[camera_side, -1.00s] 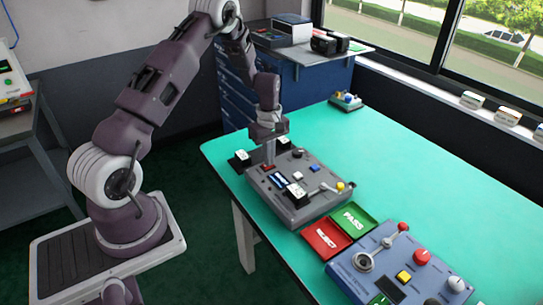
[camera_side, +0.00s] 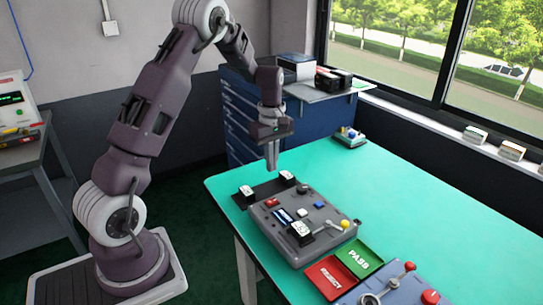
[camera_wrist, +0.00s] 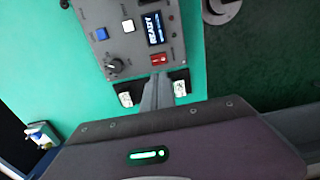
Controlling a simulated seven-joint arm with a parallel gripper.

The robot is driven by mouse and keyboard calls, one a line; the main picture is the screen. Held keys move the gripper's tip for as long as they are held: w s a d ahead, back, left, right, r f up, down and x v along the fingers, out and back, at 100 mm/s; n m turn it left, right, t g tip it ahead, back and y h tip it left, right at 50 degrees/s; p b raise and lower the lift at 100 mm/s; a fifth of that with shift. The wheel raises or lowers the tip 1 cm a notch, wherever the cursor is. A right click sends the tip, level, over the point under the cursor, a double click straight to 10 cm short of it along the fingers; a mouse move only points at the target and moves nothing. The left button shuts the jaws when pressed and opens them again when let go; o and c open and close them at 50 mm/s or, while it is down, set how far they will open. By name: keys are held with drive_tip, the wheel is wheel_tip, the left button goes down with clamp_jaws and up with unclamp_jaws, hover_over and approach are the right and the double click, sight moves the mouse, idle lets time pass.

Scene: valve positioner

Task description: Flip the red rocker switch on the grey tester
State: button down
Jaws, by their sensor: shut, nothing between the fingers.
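The grey tester (camera_side: 317,230) lies on the green table. Its red rocker switch (camera_side: 272,203) is near its left end, beside a small display (camera_side: 284,216). In the wrist view the red rocker switch (camera_wrist: 159,58) sits just below the display (camera_wrist: 154,29), which reads READY. My gripper (camera_side: 272,168) is shut and empty. It points down, above the table and clear of the tester, over the far left end. In the wrist view my gripper's fingertips (camera_wrist: 158,76) show just below the switch. I cannot tell which way the rocker is tilted.
Two white-topped blocks (camera_side: 247,191) (camera_side: 287,175) stand on a dark base by the tester's left end; another (camera_side: 300,229) is at its front edge. Red (camera_side: 330,276) and green (camera_side: 358,257) trays and a blue control box (camera_side: 405,287) lie to the right.

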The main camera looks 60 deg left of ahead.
sight(270, 203)
wheel_tip(270, 203, up, 3)
drive_tip(key=shift+f, duration=0.2)
drive_tip(key=f, duration=1.4)
drive_tip(key=shift+s+f, duration=0.1)
drive_tip(key=shift+s, duration=0.25)
